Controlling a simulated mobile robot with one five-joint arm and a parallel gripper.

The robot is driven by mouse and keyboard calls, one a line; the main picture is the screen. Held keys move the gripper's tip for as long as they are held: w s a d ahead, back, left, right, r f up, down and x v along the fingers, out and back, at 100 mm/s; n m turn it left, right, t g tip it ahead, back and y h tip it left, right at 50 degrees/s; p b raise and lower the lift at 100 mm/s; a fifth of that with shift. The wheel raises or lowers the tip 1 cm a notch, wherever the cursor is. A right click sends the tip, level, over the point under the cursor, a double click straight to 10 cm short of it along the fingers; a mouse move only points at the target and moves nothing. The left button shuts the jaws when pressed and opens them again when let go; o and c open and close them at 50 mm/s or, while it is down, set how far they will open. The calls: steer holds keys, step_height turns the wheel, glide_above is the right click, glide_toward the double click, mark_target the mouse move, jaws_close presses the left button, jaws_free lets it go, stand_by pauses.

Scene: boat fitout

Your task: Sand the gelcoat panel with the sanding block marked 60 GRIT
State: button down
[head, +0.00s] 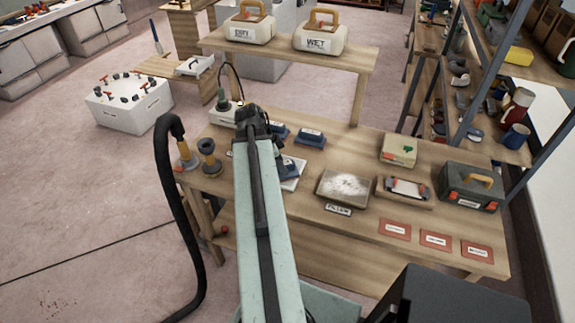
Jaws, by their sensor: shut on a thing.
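My gripper (276,150) is at the far end of my pale green arm, low over the bench, and largely hidden by the arm. It appears shut on a dark blue block (291,166), just above or on a pale flat sheet; whether they touch is unclear, and no grit mark is readable. Two more blue blocks with pale labels, one on the left (279,131) and one on the right (311,137), lie behind it. A tan panel with a whitish blotched face (343,187), likely the gelcoat panel, lies to the right. Its front label is too small to read surely.
The wooden bench (400,170) also holds a framed tray (405,189), a green-and-cream box (398,150), a toolbox (470,187) and red cards (436,241). A black hose (168,200) hangs at left. A raised shelf (290,53) carries two canisters, one marked WET. Shelving stands right.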

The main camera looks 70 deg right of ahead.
steer(key=shift+w+a, duration=0.1)
steer(key=shift+w, duration=2.15)
steer(key=shift+w+a, duration=0.2)
steer(key=shift+w, duration=1.55)
steer(key=shift+w, duration=1.75)
steer(key=shift+w, duration=0.1)
steer(key=shift+w+a+r, duration=0.1)
steer(key=shift+w, duration=1.5)
steer(key=shift+r, duration=0.1)
step_height(320, 180, up, 6)
steer(key=p, duration=0.6)
steer(key=shift+s, duration=0.1)
